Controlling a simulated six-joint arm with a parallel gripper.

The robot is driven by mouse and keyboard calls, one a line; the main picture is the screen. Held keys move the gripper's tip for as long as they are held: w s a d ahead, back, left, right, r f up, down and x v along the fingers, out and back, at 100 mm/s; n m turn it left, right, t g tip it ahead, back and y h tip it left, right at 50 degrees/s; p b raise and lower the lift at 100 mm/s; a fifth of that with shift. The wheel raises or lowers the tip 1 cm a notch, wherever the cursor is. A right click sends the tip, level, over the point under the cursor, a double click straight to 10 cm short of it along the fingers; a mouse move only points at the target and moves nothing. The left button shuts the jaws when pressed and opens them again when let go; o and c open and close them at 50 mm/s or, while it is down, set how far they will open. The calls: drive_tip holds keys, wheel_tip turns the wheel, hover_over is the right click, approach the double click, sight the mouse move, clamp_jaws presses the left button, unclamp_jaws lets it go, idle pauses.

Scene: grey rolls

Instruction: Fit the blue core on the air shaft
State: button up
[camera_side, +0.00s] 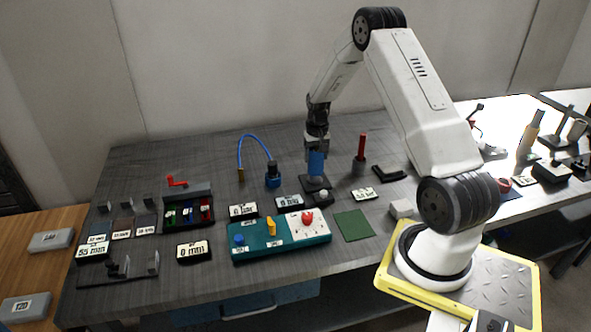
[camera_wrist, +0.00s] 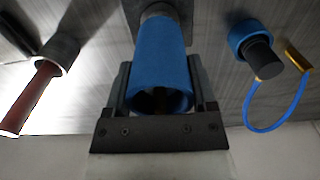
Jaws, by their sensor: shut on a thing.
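The blue core (camera_side: 316,163) is an upright hollow tube, held in my gripper (camera_side: 317,149) above a dark square base (camera_side: 313,184). In the wrist view my gripper (camera_wrist: 160,88) has a jaw on either side of the blue core (camera_wrist: 160,50), and its near open end faces the camera. The inside of the core is dark. The far end meets or sits just over a grey round collar (camera_wrist: 158,8) on the base. The air shaft itself is hidden, so I cannot tell how far the core is around it.
A red rod in a grey cup (camera_side: 359,167) stands to the right. A blue fitting (camera_side: 272,174) with a looped blue hose stands to the left. In front are a teal control panel (camera_side: 250,251), number displays (camera_side: 243,211) and a green mat (camera_side: 353,225).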

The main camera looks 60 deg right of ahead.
drive_tip(key=shift+f, duration=0.65)
drive_tip(key=o, duration=1.2)
drive_tip(key=shift+r, duration=3.95)
drive_tip(key=s+a+r+n+t, duration=0.1)
drive_tip(key=a+r+n, duration=0.1)
drive_tip(key=a, duration=0.7)
drive_tip(key=s+a+r+n, duration=0.1)
drive_tip(key=s+a+n, duration=0.1)
drive_tip(key=a, duration=0.6)
drive_tip(key=s+a+r+n+t, duration=0.1)
drive_tip(key=a+r+n, duration=0.15)
drive_tip(key=a, duration=0.65)
drive_tip(key=s+a, duration=0.2)
drive_tip(key=s+a+n, duration=0.1)
drive_tip(key=s+a, duration=0.1)
drive_tip(key=s+a+n, duration=0.1)
drive_tip(key=s+a, duration=0.1)
drive_tip(key=shift+s+a+f+n+t, duration=0.2)
drive_tip(key=shift+a+f+n+t, duration=0.05)
drive_tip(key=shift+f+t, duration=0.1)
